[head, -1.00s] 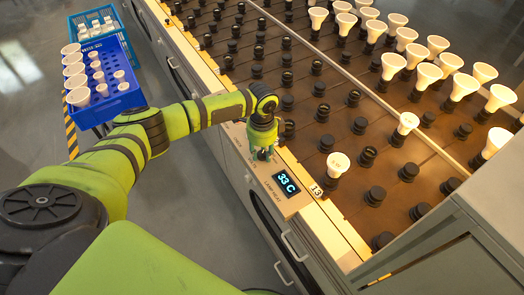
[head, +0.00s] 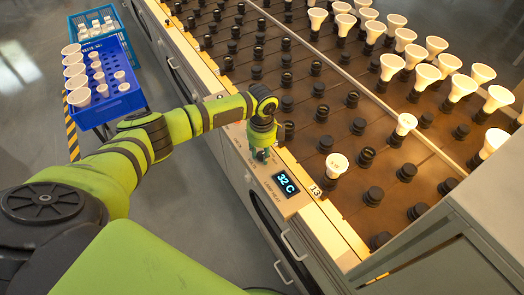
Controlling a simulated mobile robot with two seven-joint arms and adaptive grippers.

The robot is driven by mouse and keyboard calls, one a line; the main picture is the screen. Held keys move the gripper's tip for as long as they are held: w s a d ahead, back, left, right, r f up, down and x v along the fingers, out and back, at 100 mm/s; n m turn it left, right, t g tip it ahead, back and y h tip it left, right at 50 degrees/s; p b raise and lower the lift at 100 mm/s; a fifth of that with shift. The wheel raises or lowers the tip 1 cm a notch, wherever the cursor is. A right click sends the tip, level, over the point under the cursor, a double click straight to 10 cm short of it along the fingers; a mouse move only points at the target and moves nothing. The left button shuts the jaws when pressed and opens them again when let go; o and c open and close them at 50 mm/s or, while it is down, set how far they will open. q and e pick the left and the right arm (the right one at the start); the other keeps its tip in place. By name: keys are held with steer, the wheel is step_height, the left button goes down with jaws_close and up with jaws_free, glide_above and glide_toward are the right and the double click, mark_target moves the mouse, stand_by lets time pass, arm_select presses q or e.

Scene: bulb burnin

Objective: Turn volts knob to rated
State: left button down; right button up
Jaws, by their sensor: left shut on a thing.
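The control panel (head: 294,204) lies along the near edge of the bulb rack. Its lit display (head: 286,181) reads 32 C, with a "LAMP HEAT" label below it. My left gripper (head: 261,155) points down at the panel just above the display and is shut on the volts knob, which the fingers mostly hide. The knob's pointer and scale cannot be read. My right gripper is not in view.
The rack (head: 335,120) holds rows of black sockets, several with white bulbs, two glowing near the front. A blue crate (head: 117,103) of bulbs stands left on a cart, another blue crate (head: 113,27) behind. A grey cabinet (head: 480,215) stands at right.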

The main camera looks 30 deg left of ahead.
mark_target(261, 154)
arm_select(q)
steer(key=shift+a+m, duration=0.1)
steer(key=shift+m, duration=1.1)
steer(key=c, duration=0.9)
jaws_free()
steer(key=shift+r, duration=0.1)
step_height(261, 154, up, 12)
